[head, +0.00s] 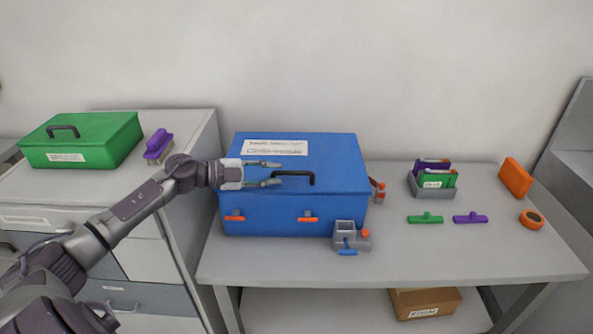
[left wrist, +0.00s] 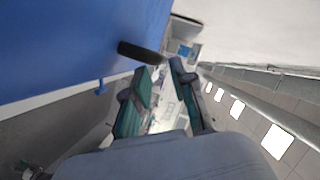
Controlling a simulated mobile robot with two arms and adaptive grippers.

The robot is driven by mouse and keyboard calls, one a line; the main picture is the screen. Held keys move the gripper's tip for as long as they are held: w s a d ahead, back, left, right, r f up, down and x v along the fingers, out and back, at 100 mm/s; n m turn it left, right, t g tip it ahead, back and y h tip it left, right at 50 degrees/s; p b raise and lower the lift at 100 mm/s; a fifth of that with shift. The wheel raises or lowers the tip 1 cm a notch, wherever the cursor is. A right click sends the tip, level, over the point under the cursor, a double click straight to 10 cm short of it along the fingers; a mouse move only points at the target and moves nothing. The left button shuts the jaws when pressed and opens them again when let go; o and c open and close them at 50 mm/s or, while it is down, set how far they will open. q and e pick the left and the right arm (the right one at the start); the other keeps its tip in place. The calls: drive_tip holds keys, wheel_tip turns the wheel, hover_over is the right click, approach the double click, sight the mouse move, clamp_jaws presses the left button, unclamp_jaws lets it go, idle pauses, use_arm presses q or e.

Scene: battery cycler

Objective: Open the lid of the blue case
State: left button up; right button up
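The blue case (head: 275,213) stands on the left part of the grey table with its lid (head: 335,155) down. A black handle (head: 311,180) is on the lid near its front edge. Orange latches (head: 307,217) sit on the front face; I cannot tell if they are fastened. My left gripper (head: 280,173) is over the lid, open and empty, its fingertips close to the left end of the handle. In the left wrist view the open fingers (left wrist: 160,68) point toward the handle (left wrist: 140,51), beside the blue lid (left wrist: 70,45). I cannot tell whether they touch. My right gripper is out of view.
A grey device (head: 345,238) stands against the case's front right corner. A green case (head: 85,150) and a purple brush (head: 157,146) are on the left cabinet. A grey tray (head: 432,192) with modules and orange items (head: 515,177) are to the right. The table's front right is clear.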

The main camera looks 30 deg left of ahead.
sight(289, 173)
use_arm(q)
drive_tip(key=p+x, duration=0.1)
drive_tip(key=x, duration=0.5)
drive_tip(key=shift+r, duration=0.1)
drive_tip(key=shift+w+d, duration=0.3)
clamp_jaws()
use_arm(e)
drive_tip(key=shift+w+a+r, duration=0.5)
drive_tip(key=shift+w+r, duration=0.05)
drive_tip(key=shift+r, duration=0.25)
